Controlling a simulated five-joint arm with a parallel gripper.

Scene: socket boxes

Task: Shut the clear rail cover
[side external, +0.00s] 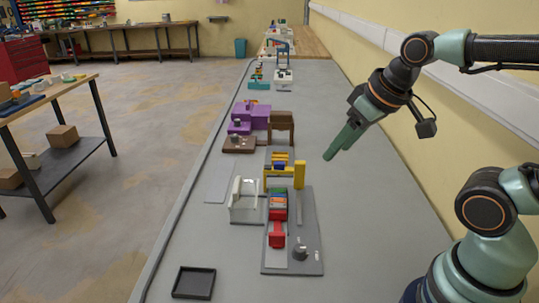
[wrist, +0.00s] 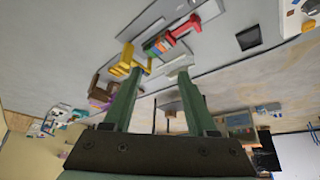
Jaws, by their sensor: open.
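The clear rail cover (side external: 243,196) looks like a pale, see-through panel standing raised on the left side of the grey base plate (side external: 308,225). Beside it, a rail carries a row of coloured blocks (side external: 278,203), uncovered, with a red piece (side external: 277,236) at the near end. In the wrist view, the pale cover (wrist: 178,64) shows beyond the fingers, partly hidden by one of them, and the coloured blocks (wrist: 158,46) show behind. My gripper (side external: 330,153) is open and empty, in the air up and to the right of the base plate, apart from the cover.
A yellow frame (side external: 299,176) stands at the far end of the blocks. A knob (side external: 300,251) sits at the plate's near right. A black tray (side external: 194,282) lies at the near left. Purple (side external: 240,127) and brown (side external: 281,122) objects stand farther back. The bench right of the plate is clear.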

